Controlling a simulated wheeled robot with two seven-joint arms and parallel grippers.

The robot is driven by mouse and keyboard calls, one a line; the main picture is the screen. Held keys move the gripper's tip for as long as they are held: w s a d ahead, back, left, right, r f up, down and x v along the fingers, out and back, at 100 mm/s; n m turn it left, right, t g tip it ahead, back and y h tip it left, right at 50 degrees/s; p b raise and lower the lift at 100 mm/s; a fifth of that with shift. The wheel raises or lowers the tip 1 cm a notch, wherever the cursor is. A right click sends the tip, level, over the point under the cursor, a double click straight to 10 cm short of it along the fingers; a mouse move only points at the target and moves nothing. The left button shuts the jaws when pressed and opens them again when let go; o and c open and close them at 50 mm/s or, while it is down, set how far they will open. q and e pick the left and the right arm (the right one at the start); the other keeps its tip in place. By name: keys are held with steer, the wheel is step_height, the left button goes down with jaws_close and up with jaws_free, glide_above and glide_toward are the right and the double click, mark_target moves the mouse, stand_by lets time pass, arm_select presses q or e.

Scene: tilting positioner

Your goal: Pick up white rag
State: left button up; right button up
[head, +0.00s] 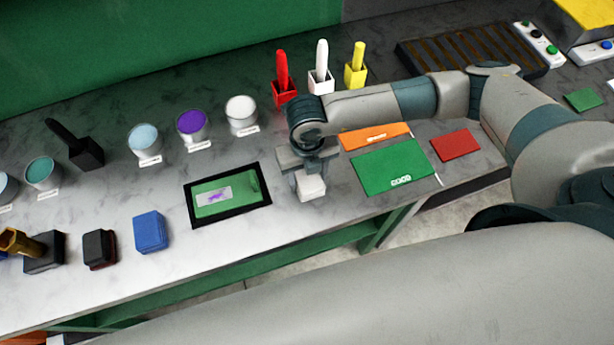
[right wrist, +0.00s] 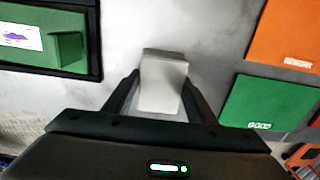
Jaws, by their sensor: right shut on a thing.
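The white rag (head: 309,187) is a small white block-like piece in the head view. It also shows in the right wrist view (right wrist: 162,82), between the two dark fingers. My right gripper (head: 306,178) points down at the marble table and is shut on the rag. In the right wrist view the gripper (right wrist: 160,98) has one finger on each side of the rag. I cannot tell whether the rag still touches the table. My left gripper is not in view.
A black-framed tray (head: 263,196) with a green inside lies left of the rag. A green mat (head: 392,168), an orange mat (head: 362,138) and a red mat (head: 455,145) lie to the right. Red, white and yellow holders (head: 320,82) stand behind. The table's front edge is close.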

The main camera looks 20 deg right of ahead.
mark_target(310, 177)
steer(key=shift+r+b, duration=0.8)
steer(key=shift+r, duration=0.1)
steer(key=shift+s+d+r+b, duration=0.15)
steer(key=shift+r+b, duration=0.25)
steer(key=shift+r, duration=0.2)
steer(key=shift+s+d+r+b, duration=0.1)
steer(key=shift+d+r+b, duration=0.05)
steer(key=shift+r+b, duration=0.35)
steer(key=s+d+r+b, duration=0.1)
steer(key=s+d+r, duration=0.5)
steer(key=d+r, duration=0.1)
steer(key=shift+s+d+b, duration=0.25)
steer(key=shift+d+b, duration=0.15)
steer(key=shift+d, duration=0.5)
